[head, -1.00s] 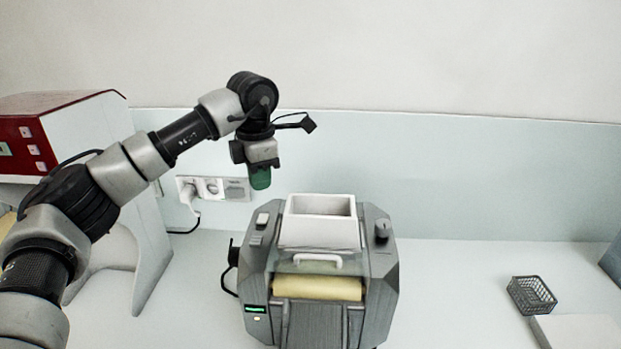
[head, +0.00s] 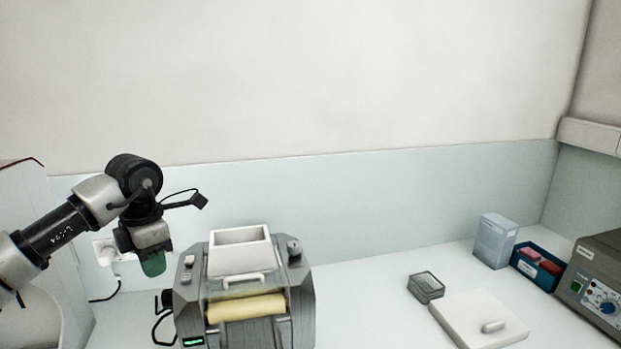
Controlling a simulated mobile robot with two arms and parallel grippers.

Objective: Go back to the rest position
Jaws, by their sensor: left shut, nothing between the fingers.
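My left gripper (head: 153,263) has green fingertips and points down. It is shut and empty, left of the cream mill (head: 305,300) and above the bench. The mill is a grey machine with an open white hopper (head: 238,253) on top, a cream-coloured roller (head: 246,307) in front and a lit green display at its lower left. A gap shows between my gripper and the hopper in the picture. My right gripper is not in view.
A small dark wire basket (head: 426,287) and a white slab (head: 478,320) with a small white piece on it lie right of the mill. Further right are a pale box (head: 495,241), a blue bin (head: 537,266) and a grey device with a dial (head: 598,285). A wall socket (head: 104,250) is behind my arm.

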